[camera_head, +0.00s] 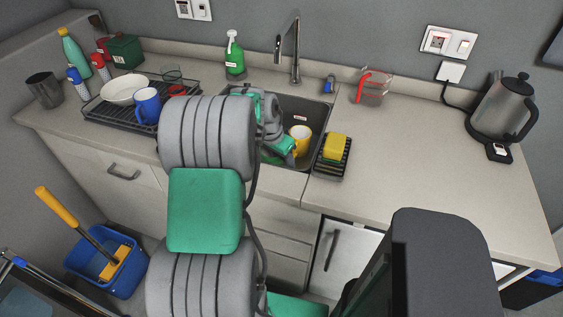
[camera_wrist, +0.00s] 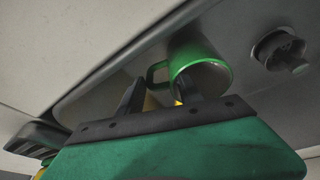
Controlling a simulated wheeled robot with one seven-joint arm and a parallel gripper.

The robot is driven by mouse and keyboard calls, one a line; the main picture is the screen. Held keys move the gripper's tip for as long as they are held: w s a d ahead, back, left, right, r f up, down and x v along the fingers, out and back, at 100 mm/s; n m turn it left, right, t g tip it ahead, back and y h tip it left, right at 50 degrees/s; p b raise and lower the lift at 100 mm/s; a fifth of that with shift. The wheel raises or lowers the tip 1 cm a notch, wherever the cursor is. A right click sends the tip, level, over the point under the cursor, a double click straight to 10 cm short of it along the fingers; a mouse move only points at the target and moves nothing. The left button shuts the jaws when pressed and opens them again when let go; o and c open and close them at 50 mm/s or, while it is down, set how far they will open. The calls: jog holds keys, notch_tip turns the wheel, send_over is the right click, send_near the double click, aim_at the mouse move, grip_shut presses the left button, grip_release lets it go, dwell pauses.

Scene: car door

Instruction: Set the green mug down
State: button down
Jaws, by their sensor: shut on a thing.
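The green mug (camera_wrist: 190,52) shows in the wrist view in the sink, tilted in the picture, with its handle toward the left. My gripper (camera_wrist: 157,88) is shut on it at the handle side, one dark finger at the mug's mouth and the other beyond the handle. I cannot tell whether the mug touches the sink floor.
A yellow mug (camera_head: 301,138) stands in the sink, right of my gripper. The drain (camera_wrist: 278,48) is near the green mug. A yellow sponge (camera_head: 335,148) lies on a rack at the sink's right. A dish rack (camera_head: 112,115) stands left. The right counter (camera_head: 425,160) has free room.

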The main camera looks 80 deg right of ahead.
jog(key=shift+f, duration=1)
jog(key=c, duration=0.8)
grip_release()
jog(key=shift+o, duration=0.2)
